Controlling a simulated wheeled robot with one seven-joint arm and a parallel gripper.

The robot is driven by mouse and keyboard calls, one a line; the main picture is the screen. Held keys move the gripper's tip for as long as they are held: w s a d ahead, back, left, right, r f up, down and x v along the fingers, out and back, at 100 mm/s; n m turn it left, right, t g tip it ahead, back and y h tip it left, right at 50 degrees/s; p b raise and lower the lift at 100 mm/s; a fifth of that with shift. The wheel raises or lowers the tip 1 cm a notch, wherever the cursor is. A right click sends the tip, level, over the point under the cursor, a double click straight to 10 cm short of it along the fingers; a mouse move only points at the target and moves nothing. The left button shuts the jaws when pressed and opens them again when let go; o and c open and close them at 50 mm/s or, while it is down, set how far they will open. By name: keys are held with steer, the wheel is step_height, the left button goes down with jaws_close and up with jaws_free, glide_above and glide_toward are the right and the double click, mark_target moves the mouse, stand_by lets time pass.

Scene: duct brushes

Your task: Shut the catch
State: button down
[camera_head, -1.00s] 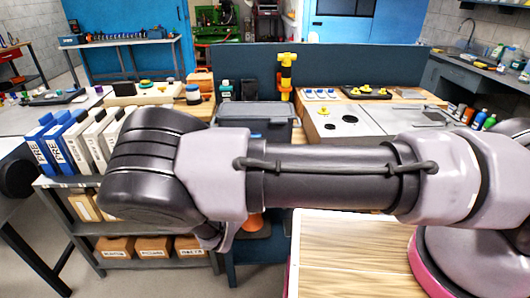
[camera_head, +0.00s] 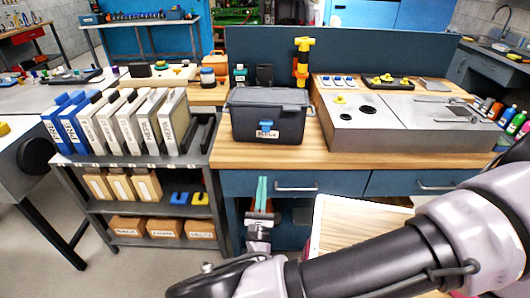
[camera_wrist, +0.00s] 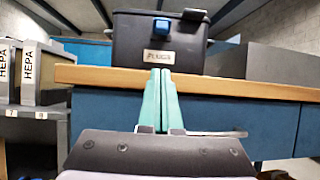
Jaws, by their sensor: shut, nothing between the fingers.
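A dark grey lidded box (camera_head: 268,108) stands on the wooden worktop near its front edge. A blue catch (camera_head: 266,126) is on the middle of its front face, above a white label; it also shows in the wrist view (camera_wrist: 160,28). I cannot tell whether the catch is engaged with the lid. My gripper (camera_head: 262,181) is below the worktop edge in front of the drawers, lower than the box. Its green fingers are together and empty, and in the wrist view the fingertips (camera_wrist: 160,72) point up towards the label and catch, apart from them.
The wooden worktop (camera_head: 240,160) has a front edge between my gripper and the box. A drawer handle (camera_head: 296,187) sticks out right of the fingers. A shelf rack (camera_head: 135,160) with filter binders stands left. A grey metal unit (camera_head: 410,120) is right of the box.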

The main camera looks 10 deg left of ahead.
mark_target(265, 157)
steer(key=x, duration=0.9)
steer(key=shift+w, duration=0.15)
steer(key=r, duration=0.1)
steer(key=w+r, duration=0.1)
steer(key=r, duration=0.1)
steer(key=shift+w+a+r, duration=0.1)
steer(key=shift+a+r, duration=0.05)
steer(key=shift+w+r, duration=0.15)
steer(key=shift+r, duration=0.3)
steer(key=shift+r+g, duration=0.2)
steer(key=shift+g, duration=0.2)
